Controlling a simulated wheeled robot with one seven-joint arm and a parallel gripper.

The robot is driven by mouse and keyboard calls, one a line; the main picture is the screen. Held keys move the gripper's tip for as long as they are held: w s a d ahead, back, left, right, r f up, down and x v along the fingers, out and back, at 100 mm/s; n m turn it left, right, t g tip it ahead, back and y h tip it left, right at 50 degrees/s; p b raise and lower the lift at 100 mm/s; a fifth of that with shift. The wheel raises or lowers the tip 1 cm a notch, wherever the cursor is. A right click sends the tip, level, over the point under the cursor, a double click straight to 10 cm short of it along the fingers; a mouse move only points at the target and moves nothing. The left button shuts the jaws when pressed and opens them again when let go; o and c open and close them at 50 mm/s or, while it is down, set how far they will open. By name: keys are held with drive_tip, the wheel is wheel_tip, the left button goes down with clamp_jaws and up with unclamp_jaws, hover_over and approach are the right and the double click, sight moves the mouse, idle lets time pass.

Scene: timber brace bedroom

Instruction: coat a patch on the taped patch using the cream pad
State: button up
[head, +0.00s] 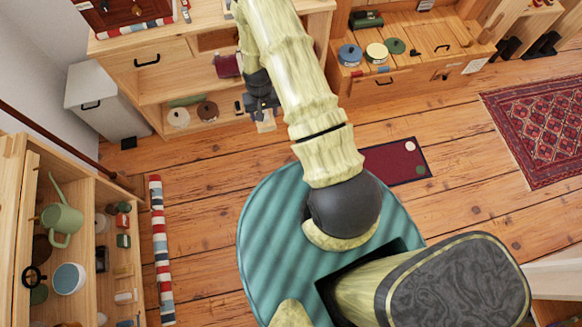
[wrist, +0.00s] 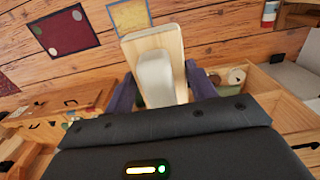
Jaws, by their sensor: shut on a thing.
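My gripper (head: 262,110) hangs out over the floor in front of the back left cabinet in the head view. In the wrist view, its two dark fingers (wrist: 160,92) are shut on the cream pad (wrist: 157,72), a pale rounded block against a flat wooden board. The pad shows small below the gripper in the head view (head: 267,123). A tan patch with a blue border (wrist: 130,18), seemingly the taped patch, lies on the planks beyond the pad's board in the wrist view, partly covered by it. The pad appears apart from it. My arm seems to hide this patch in the head view.
A dark red panel (head: 396,161) with a white and a green spot lies on the floor right of my arm. A patterned rug (head: 540,125) is farther right. A striped roll (head: 161,250) lies beside the left shelf (head: 92,225). Cabinets line the back (head: 160,57).

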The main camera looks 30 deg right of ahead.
drive_tip(key=s+d+f+m+b, duration=0.2)
drive_tip(key=f+b, duration=1.1)
drive_tip(key=f, duration=0.8)
drive_tip(key=s+d+f+m+b, duration=0.2)
drive_tip(key=f+b, duration=1.2)
drive_tip(key=f, duration=0.7)
drive_tip(key=s+d+f+m+b, duration=0.2)
drive_tip(key=s+f+m+b, duration=0.2)
drive_tip(key=f+b, duration=0.9)
wheel_tip(320, 180, down, 8)
drive_tip(key=shift+f+m+b, duration=0.1)
drive_tip(key=shift+m+b, duration=0.3)
drive_tip(key=shift+m, duration=0.2)
drive_tip(key=shift+d, duration=0.1)
